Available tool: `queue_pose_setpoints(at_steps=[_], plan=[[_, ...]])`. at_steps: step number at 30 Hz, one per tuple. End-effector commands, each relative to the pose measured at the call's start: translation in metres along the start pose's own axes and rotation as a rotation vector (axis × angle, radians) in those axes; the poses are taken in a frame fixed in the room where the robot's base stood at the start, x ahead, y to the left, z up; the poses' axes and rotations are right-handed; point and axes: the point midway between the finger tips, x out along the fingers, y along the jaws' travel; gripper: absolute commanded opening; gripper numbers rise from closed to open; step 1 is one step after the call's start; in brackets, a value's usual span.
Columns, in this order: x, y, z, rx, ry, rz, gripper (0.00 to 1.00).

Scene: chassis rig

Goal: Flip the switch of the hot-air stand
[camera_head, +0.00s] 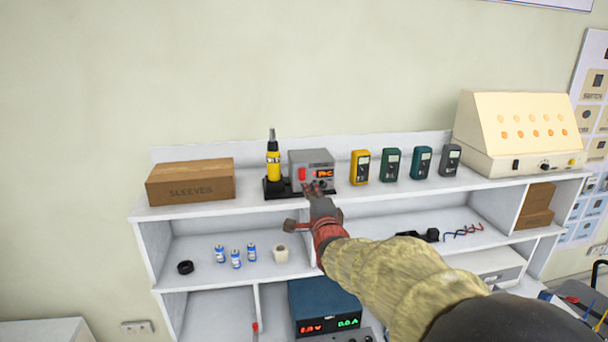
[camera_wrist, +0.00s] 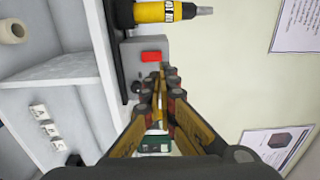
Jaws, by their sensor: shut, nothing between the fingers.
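The hot-air stand (camera_head: 309,158) is a grey box with an orange display, on the top shelf. A yellow and black hot-air tool (camera_head: 273,160) stands upright in its holder at the left. The red switch (camera_head: 302,174) is on the front of the box; it also shows in the wrist view (camera_wrist: 152,57). My gripper (camera_head: 315,190) is shut and empty, just in front of the box, to the right of and below the switch. In the wrist view my fingertips (camera_wrist: 163,72) are close beside the switch. I cannot tell whether they touch the box.
A cardboard box (camera_head: 190,182) is left of the stand. Several handheld meters (camera_head: 391,165) stand to the right, then a cream panel unit (camera_head: 520,130). The shelf below holds small blue cans (camera_head: 236,258) and a tape roll (camera_head: 281,253).

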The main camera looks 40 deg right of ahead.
Motion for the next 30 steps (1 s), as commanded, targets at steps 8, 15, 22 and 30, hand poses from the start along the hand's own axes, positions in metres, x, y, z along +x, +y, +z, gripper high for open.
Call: queue_pose_setpoints(at_steps=[8,15,22,30], plan=[[0.046,0.0,0.0,0.0,0.0,0.003,0.0],[0.081,0.0,0.0,-0.001,0.0,0.002,0.0],[0.099,0.0,0.0,-0.001,0.0,0.001,0.0],[0.102,0.0,0.0,-0.001,0.0,0.0,0.0]])
